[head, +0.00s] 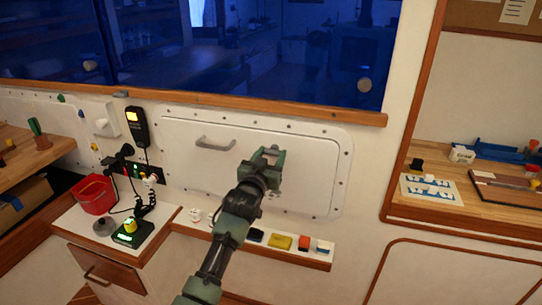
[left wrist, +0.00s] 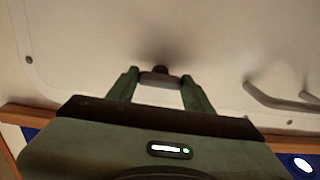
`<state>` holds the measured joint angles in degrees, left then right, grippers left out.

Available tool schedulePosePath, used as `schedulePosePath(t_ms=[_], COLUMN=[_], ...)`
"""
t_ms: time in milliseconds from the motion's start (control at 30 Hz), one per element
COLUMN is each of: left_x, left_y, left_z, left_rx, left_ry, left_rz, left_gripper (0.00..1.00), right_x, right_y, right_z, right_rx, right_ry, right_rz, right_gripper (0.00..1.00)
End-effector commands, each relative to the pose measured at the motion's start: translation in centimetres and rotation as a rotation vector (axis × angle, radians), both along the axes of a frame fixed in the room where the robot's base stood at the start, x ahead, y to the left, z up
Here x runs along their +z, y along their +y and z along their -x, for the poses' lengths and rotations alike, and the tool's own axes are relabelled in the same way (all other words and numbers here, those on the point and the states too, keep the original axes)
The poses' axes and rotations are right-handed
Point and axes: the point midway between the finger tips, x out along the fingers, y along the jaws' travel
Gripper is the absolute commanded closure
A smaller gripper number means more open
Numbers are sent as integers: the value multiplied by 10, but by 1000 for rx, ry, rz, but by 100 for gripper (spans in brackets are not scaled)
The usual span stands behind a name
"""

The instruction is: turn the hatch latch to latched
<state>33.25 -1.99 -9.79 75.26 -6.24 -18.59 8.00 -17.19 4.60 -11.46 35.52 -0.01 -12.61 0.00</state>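The white hatch (head: 310,150) is a wide panel with rounded corners set in the wall below the window. My left gripper (head: 268,155) is in front of its upper middle. In the left wrist view, the latch (left wrist: 160,77), a short grey bar with a dark hub behind it, lies between the two fingers of my left gripper (left wrist: 159,82). Both fingers appear to touch its ends. In the head view my gripper largely hides the latch, so its angle is hard to read. My right gripper is in neither view.
A fixed grey handle (head: 215,145) sits on the hatch to the left of my gripper. Below runs a narrow shelf (head: 200,232) with small blocks. A red bucket (head: 95,194) stands at the left. A wooden ledge (head: 200,101) runs above the hatch.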

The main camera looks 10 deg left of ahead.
Motion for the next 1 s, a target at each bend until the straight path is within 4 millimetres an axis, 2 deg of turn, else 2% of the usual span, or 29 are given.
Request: schedulePosePath(t_ms=[33,100,533,1000], left_x=[0,0,0,0], left_y=[0,0,0,0], left_z=[0,0,0,0], left_rx=[0,0,1,3], left_ry=[0,0,-11,-63], left_rz=[0,0,-100,-508], left_gripper=[75,90,90,90], right_x=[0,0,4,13], right_y=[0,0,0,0], right_z=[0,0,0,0], right_rx=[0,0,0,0], right_ry=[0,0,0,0], right_rz=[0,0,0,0], right_gripper=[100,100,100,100])
